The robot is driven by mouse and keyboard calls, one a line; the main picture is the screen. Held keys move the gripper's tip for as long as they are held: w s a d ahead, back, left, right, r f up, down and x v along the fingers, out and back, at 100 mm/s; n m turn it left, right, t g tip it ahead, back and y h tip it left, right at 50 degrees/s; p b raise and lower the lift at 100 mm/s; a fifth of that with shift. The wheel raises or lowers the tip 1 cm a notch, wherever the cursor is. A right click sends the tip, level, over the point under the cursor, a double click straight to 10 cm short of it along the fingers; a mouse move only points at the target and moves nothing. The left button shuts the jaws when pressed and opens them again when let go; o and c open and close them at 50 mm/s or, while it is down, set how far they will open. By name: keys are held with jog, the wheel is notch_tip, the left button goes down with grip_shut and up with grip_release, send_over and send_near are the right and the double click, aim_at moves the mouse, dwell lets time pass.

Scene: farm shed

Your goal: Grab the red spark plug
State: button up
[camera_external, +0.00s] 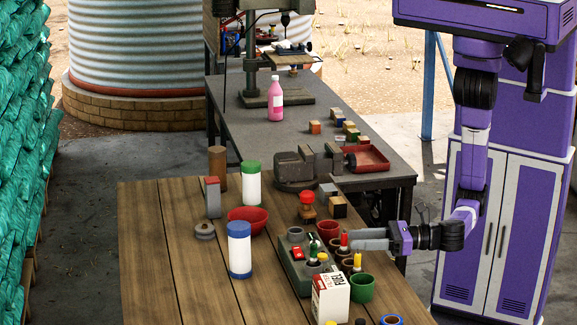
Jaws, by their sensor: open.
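A small upright piece with a red top and a pale lower part, which looks like the red spark plug (343,239), stands among small brown cups on the wooden table. My gripper (353,239) reaches in from the right, level with it. Its fingertips are right at the red piece; I cannot tell whether they touch it or stand around it. The gripper is open. Similar pieces with a green top (314,243) and a yellow top (357,259) stand close by. The lower end of the red piece is partly hidden.
A grey block (294,271) with a red switch sits just left. A white and red box (331,297) and a green cup (362,288) stand in front. A red cup (328,229) and a red-topped stamp (307,205) are behind. The left of the wooden table (150,260) is clear.

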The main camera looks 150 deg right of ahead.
aim_at(344, 248)
jog(key=x, duration=0.4)
jog(key=shift+w+d+f, duration=0.1)
jog(key=shift+w+f, duration=0.05)
jog(key=shift+c, duration=0.2)
grip_shut()
